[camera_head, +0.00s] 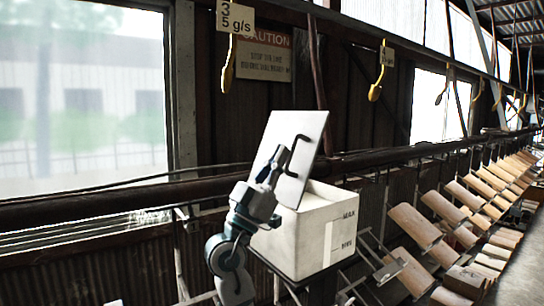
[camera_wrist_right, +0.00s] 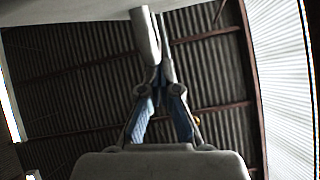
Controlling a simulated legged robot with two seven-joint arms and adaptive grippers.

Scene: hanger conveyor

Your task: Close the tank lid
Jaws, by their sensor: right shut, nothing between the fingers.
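The tank (camera_head: 318,232) is a white box with dark lettering on its front. Its lid (camera_head: 268,148) is a flat white panel, raised and tilted steeply above the box's left side, so the tank stands open. A black bar handle (camera_head: 300,137) is on the lid's face. My right gripper (camera_head: 278,160) is in front of the lid, beside the handle, with its fingers together and empty. In the right wrist view the shut fingers (camera_wrist_right: 151,38) point up to a pale surface at the top edge; whether they touch it is unclear. My left gripper is not in view.
A long dark rail (camera_head: 120,207) runs behind the tank. Yellow hooks (camera_head: 228,65) hang above. Rows of tilted wooden boards (camera_head: 415,224) stand to the right. A large window is at the left.

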